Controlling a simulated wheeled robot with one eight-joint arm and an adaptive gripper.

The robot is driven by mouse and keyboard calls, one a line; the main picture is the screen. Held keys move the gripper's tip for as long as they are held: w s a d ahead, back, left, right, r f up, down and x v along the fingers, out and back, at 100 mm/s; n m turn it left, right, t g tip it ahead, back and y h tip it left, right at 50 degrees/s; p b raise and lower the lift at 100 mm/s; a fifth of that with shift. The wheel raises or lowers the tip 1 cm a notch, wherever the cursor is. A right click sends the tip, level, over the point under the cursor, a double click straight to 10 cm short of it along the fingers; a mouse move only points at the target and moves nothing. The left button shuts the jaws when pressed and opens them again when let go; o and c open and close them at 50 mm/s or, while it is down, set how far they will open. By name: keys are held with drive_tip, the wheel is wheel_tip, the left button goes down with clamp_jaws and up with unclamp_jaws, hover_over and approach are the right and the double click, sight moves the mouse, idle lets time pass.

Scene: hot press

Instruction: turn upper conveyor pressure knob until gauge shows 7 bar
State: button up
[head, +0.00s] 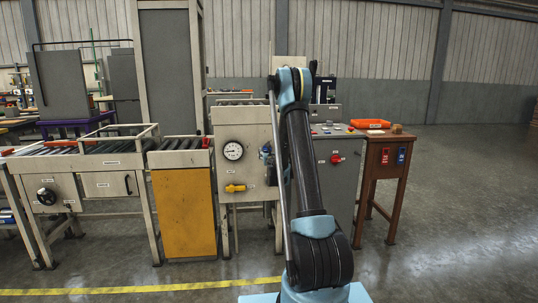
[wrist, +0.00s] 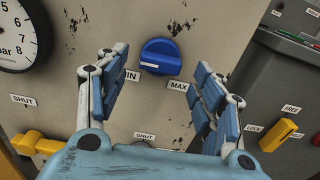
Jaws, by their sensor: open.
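The blue knob (wrist: 160,57) is on a worn beige panel in the wrist view, between the labels MIN and MAX. Its white mark points left, toward MIN. My gripper (wrist: 163,64) is open, with one blue-padded finger on each side of the knob; I see no clear contact. The white pressure gauge (wrist: 18,35) is cut off at the left edge of the wrist view, with figures up to 8 and "bar" visible. The gauge (head: 233,150) is whole in the head view, but too small to read. My arm covers the knob area there.
A yellow handle (wrist: 36,144) sits below the gauge by a SHUT label. A yellow lever (wrist: 278,135) with FREE and LOCK labels is on the grey cabinet (head: 338,180) at right. A wooden stand (head: 384,180) holds an orange tray (head: 369,124). The floor at right is open.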

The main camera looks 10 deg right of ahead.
drive_tip(key=shift+w, duration=1.5)
